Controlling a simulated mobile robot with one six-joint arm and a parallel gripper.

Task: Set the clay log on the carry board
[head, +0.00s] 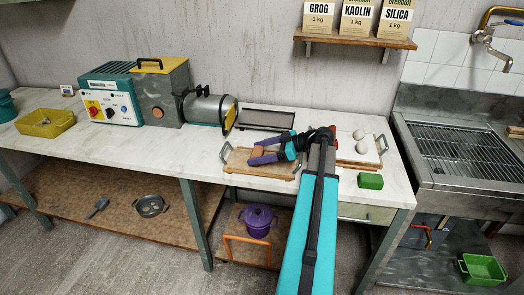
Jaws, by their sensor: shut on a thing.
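My gripper (254,151) reaches left from the arm, with its purple fingers shut on a small brown clay log (257,151). The fingers hide part of the log. Both are over a wooden carry board (244,168) with grey handles at its left and right ends, on the pale worktop. I cannot tell whether the log touches the board or hangs just above it. My arm and gripper cover part of the board's right side.
A second board (343,160) to the right holds white balls (359,134), near a green block (370,181). A dark-topped tray (266,119) lies behind. A clay machine (209,108) stands left, and a metal sink (460,150) is at the right.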

